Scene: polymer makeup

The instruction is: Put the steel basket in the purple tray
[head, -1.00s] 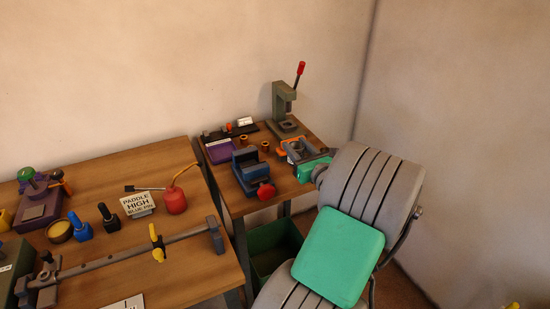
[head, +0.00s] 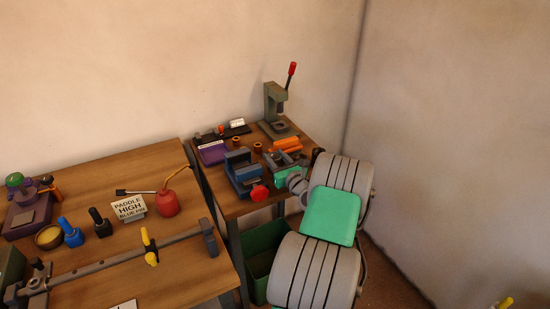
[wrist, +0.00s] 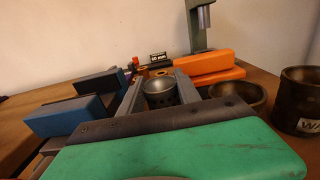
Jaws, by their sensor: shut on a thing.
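The steel basket (wrist: 160,92) is a small round perforated metal cup. In the wrist view it sits between the two grey fingers of my gripper (wrist: 159,88), which are shut on it. In the head view my gripper (head: 284,160) is over the right part of the smaller bench, right of the blue vise; the basket is too small to make out there. I cannot pick out the tray in the wrist view.
A blue vise (head: 242,172) with a red knob stands between gripper and tray. An orange block (wrist: 210,70), a dark bowl (wrist: 238,94) and a labelled cup (wrist: 299,108) are on the right. A green press (head: 277,105) stands behind. Two small brown cups are near the tray.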

